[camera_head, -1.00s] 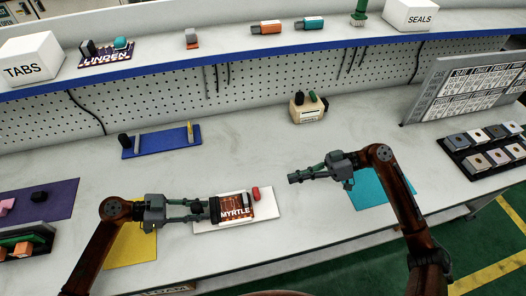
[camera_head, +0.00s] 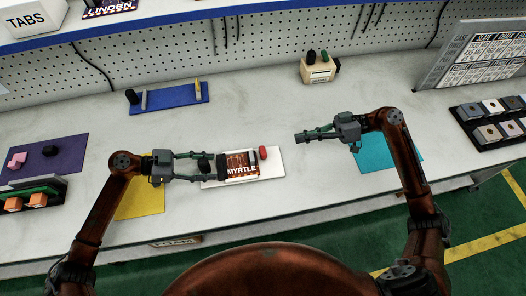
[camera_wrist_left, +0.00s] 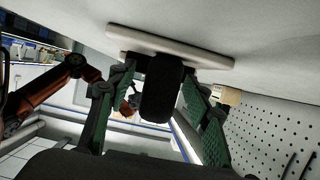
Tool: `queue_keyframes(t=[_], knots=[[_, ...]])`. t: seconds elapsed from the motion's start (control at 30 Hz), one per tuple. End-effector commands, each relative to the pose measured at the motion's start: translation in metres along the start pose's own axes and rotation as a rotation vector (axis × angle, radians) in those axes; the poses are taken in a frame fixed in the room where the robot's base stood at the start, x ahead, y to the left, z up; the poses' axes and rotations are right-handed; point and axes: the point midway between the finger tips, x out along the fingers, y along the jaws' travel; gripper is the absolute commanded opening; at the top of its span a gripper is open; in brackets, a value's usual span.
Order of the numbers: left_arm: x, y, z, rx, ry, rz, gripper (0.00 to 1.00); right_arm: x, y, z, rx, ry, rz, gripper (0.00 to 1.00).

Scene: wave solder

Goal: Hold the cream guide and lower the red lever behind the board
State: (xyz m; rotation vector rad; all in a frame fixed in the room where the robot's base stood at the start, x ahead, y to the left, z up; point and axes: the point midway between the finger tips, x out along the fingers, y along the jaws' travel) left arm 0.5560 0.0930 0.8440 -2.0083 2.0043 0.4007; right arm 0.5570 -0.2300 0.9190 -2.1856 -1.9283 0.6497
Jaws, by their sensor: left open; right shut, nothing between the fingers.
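The board marked MYRTLE (camera_head: 240,170) lies on a white plate (camera_head: 271,169) at the front middle of the bench. A red piece (camera_head: 263,152) stands at its right back corner; I cannot tell if it is the red lever. A dark block (camera_head: 205,163) is at the board's left end. My left gripper (camera_head: 214,167) is open, its fingers on either side of this block. The left wrist view shows the dark block (camera_wrist_left: 161,88) between the spread green fingers. My right gripper (camera_head: 303,137) is shut and empty, right of the board. I cannot clearly identify a cream guide.
A blue plate with small posts (camera_head: 172,97) is at the back left. Yellow (camera_head: 139,200), cyan (camera_head: 388,155) and purple (camera_head: 67,151) mats lie around. A dark tray (camera_head: 468,118) is at the right.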

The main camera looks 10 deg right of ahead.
Motion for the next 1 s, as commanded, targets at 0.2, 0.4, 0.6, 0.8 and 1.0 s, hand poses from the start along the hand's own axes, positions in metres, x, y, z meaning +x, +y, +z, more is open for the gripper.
queue_keyframes(t=[0.2, 0.4, 0.6, 0.8, 1.0], knots=[[-0.025, -0.001, 0.001, 0.000, -0.003, -0.003, 0.46, 0.000, 0.000, 0.000, 0.000, 0.000, 0.000, 0.00], [-0.068, -0.001, 0.001, -0.002, -0.003, -0.003, 0.46, 0.000, 0.000, 0.000, 0.000, 0.000, 0.000, 0.00], [-0.102, -0.001, 0.001, -0.002, -0.002, -0.001, 0.46, 0.000, 0.000, 0.000, 0.000, 0.000, 0.000, 0.00], [-0.118, 0.000, 0.000, 0.000, 0.000, -0.001, 0.46, 0.000, 0.000, 0.000, 0.000, 0.000, 0.000, 0.00], [-0.120, 0.000, 0.000, 0.000, 0.000, 0.000, 0.46, 0.000, 0.000, 0.000, 0.000, 0.000, 0.000, 0.00]])
